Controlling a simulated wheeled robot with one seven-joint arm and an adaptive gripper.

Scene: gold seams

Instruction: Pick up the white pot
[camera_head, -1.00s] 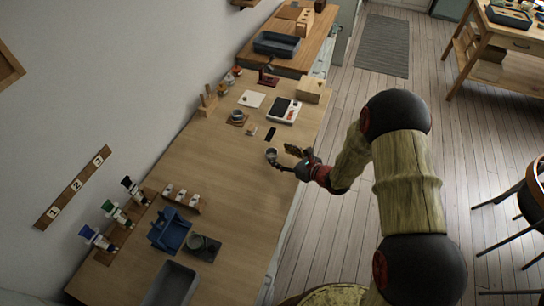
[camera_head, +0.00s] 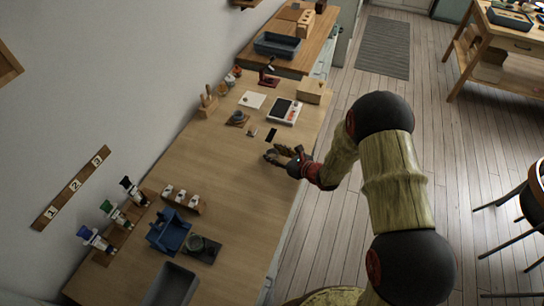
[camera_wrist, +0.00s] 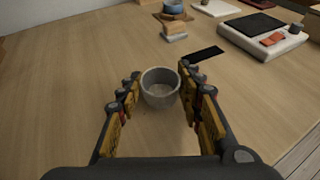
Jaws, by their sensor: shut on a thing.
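The white pot (camera_wrist: 160,87) is a small round, greyish-white open cup. It stands upright between my fingertips in the wrist view, and its inside looks empty. My gripper (camera_wrist: 158,88) has a finger on each side of the pot and is shut on it. In the head view my gripper (camera_head: 274,155) is low over the right part of the wooden counter, with the pot mostly hidden by the fingers. I cannot tell whether the pot's base is still on the counter.
Beyond the pot lie a dark flat slab (camera_wrist: 204,54), a small pale block (camera_wrist: 174,32) and a white scale-like device (camera_wrist: 262,40). A blue stand (camera_head: 168,232) and a grey bin (camera_head: 171,287) stand nearer. The counter (camera_head: 215,165) left of my gripper is clear.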

